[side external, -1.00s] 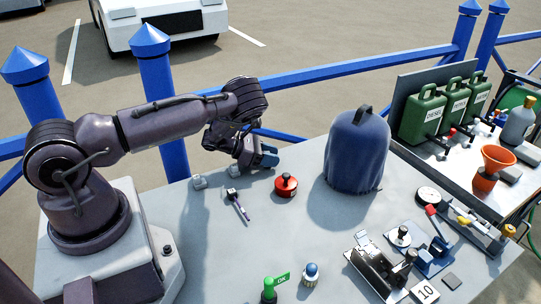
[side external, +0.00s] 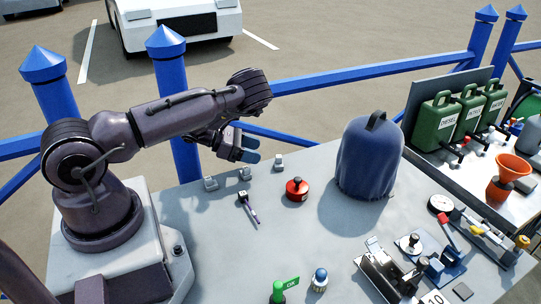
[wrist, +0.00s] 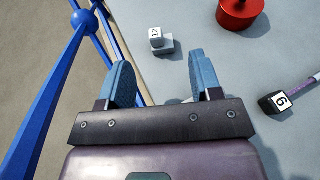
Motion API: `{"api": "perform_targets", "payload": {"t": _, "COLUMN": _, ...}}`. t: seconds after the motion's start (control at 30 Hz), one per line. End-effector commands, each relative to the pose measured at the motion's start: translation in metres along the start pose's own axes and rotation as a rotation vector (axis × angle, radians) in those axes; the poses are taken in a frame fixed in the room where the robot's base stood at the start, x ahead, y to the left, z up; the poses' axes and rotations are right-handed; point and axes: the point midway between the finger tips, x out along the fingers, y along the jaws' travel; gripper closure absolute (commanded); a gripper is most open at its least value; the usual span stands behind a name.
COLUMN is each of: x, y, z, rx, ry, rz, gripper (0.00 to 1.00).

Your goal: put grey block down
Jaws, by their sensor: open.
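A small grey block (side external: 278,162) stands on the table near its back edge, at the right end of a row of small grey blocks. In the wrist view, a grey block (wrist: 161,43) with a label reading 12 lies ahead of the fingertips. My gripper (side external: 248,149) is above the table's back edge, up and to the left of the right-hand block and apart from it. Its blue fingers (wrist: 161,75) are spread with nothing between them in the wrist view.
Two more grey blocks, middle (side external: 245,173) and left (side external: 210,183), stand nearby. A purple-handled tool (side external: 249,207) and a red round object (side external: 297,188) lie in front. A blue covered object (side external: 368,160) stands right. Blue railing (side external: 340,83) runs behind the table.

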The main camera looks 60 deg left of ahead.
Motion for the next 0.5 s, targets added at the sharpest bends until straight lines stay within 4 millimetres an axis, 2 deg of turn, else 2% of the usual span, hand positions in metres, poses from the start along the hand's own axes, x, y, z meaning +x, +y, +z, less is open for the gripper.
{"api": "perform_targets", "payload": {"t": 0.13, "x": -0.020, "y": 0.000, "z": 0.000, "rx": 0.000, "ry": 0.000, "rz": 0.002, "gripper": 0.41}}
{"api": "perform_targets", "payload": {"t": 0.3, "x": -0.026, "y": 0.005, "z": 0.007, "rx": -0.024, "ry": -0.005, "rz": 0.031, "gripper": 0.41}}
{"api": "perform_targets", "payload": {"t": 0.37, "x": -0.022, "y": 0.011, "z": 0.018, "rx": -0.067, "ry": -0.013, "rz": 0.075, "gripper": 0.41}}
{"api": "perform_targets", "payload": {"t": 0.5, "x": -0.010, "y": 0.035, "z": 0.063, "rx": -0.295, "ry": -0.068, "rz": 0.266, "gripper": 0.41}}
